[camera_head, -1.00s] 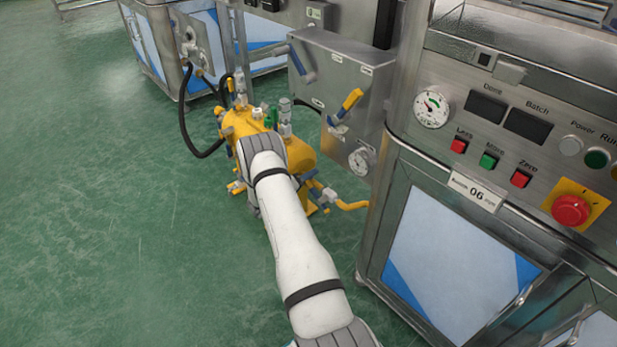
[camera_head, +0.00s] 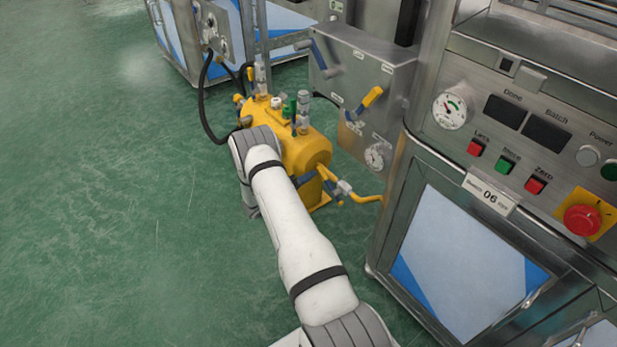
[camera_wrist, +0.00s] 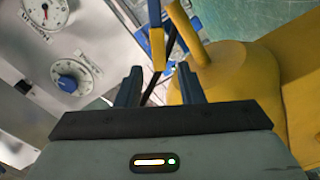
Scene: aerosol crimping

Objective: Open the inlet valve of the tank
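The yellow tank (camera_head: 306,152) lies on the green floor beside the steel panel, with several valves and fittings on top. A valve with a blue lever (camera_head: 306,180) sits by the yellow pipe at its near end. Which valve is the inlet cannot be told. In the wrist view, my gripper (camera_wrist: 160,82) is open, its two dark fingers apart. A blue and yellow lever (camera_wrist: 157,45) shows just beyond and between the fingertips, and I see no grip on it. The yellow tank body (camera_wrist: 238,70) is at the right there.
The steel panel (camera_head: 345,68) with levers and a gauge stands right of the tank. It also shows at the left in the wrist view (camera_wrist: 100,35). The control cabinet (camera_head: 470,240) is at the right. A black hose (camera_head: 203,105) loops left of the tank. The floor at left is clear.

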